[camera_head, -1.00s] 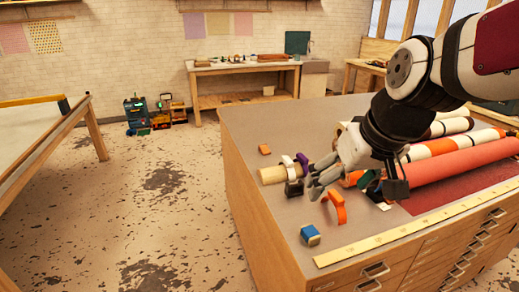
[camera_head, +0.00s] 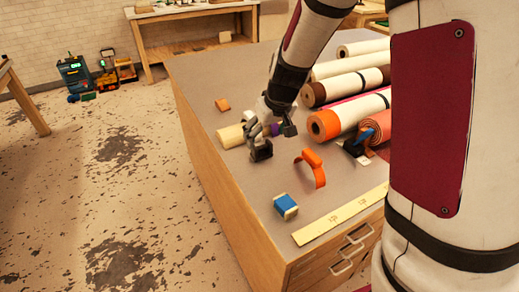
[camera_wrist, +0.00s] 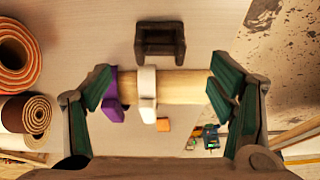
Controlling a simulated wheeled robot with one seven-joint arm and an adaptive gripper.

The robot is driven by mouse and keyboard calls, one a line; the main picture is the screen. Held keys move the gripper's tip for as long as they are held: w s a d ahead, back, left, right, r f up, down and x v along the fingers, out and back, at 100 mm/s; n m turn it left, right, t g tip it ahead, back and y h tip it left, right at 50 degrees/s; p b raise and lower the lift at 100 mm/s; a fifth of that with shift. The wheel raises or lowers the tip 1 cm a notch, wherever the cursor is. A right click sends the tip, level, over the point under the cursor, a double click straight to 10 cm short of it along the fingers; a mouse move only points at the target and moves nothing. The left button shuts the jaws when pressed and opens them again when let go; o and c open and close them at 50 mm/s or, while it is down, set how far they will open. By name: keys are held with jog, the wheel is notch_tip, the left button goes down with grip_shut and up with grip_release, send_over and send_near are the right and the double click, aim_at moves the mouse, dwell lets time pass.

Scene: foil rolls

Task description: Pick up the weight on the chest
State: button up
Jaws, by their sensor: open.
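My gripper (camera_head: 269,130) is low over the chest top (camera_head: 205,88). In the wrist view my gripper (camera_wrist: 160,86) is open, with green-padded fingers far apart. A short cream roll (camera_head: 231,136) lies between them in that view (camera_wrist: 183,86), with a purple band (camera_wrist: 111,95) and a white band (camera_wrist: 147,95) around it. I cannot tell whether the fingers touch it. A dark notched block (camera_head: 262,151) sits just beside the roll, outside the fingers; it also shows in the wrist view (camera_wrist: 160,39). A blue block with cream ends (camera_head: 286,206) stands nearer the front. I cannot tell which block is the weight.
An orange band (camera_head: 316,170) stands right of the dark block. Several large rolls (camera_head: 350,112) lie to the right. A small orange block (camera_head: 222,104) is near the left edge. A yellow ruler (camera_head: 345,212) lies along the front edge. Bare top surrounds the blue block.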

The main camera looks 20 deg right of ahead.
aim_at(262, 146)
jog(key=x, duration=0.7)
jog(key=shift+f, duration=0.25)
jog(key=c, duration=1.8)
